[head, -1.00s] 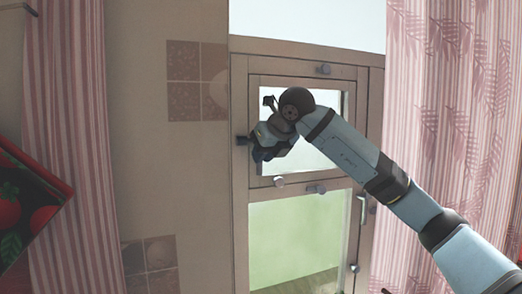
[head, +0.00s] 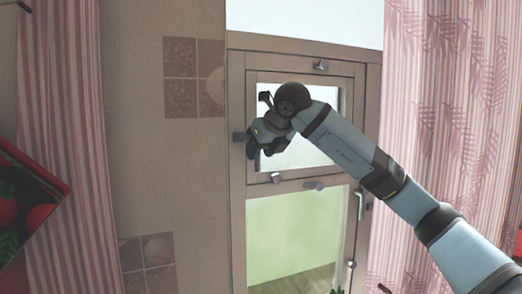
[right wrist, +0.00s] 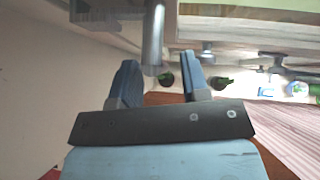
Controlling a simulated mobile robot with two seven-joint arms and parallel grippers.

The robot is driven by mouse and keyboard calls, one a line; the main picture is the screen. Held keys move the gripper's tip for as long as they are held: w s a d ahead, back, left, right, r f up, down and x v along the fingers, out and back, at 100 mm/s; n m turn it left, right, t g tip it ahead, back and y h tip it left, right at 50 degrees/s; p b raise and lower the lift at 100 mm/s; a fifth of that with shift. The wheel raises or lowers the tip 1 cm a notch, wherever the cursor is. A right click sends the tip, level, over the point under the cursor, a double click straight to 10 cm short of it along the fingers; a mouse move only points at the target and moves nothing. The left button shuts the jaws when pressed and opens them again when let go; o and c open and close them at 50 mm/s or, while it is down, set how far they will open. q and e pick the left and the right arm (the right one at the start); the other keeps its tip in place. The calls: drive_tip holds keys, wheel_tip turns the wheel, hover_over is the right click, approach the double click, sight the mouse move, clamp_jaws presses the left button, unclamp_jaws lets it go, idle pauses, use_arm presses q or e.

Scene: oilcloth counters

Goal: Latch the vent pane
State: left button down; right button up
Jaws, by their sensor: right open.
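The vent pane (head: 258,88) is the small upper pane in a brown wooden window frame. It appears shut, sitting flat in its frame. My right gripper (head: 258,152) is in front of the pane's lower left part, just right of the dark knob. In the right wrist view the fingers (right wrist: 160,72) are apart and empty. A grey metal post (right wrist: 153,36) shows beyond and between them; contact is not visible. My left gripper is out of view.
A grey turn piece (head: 314,185) sits on the rail below the pane, and another knob (head: 321,66) is above it. A window handle (head: 360,204) is at the right. Pink curtains (head: 450,110) hang on both sides.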

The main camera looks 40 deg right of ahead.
drive_tip(key=b+v, duration=0.2)
drive_tip(key=v, duration=1.2)
drive_tip(key=shift+b, duration=0.35)
drive_tip(key=shift+f, duration=0.1)
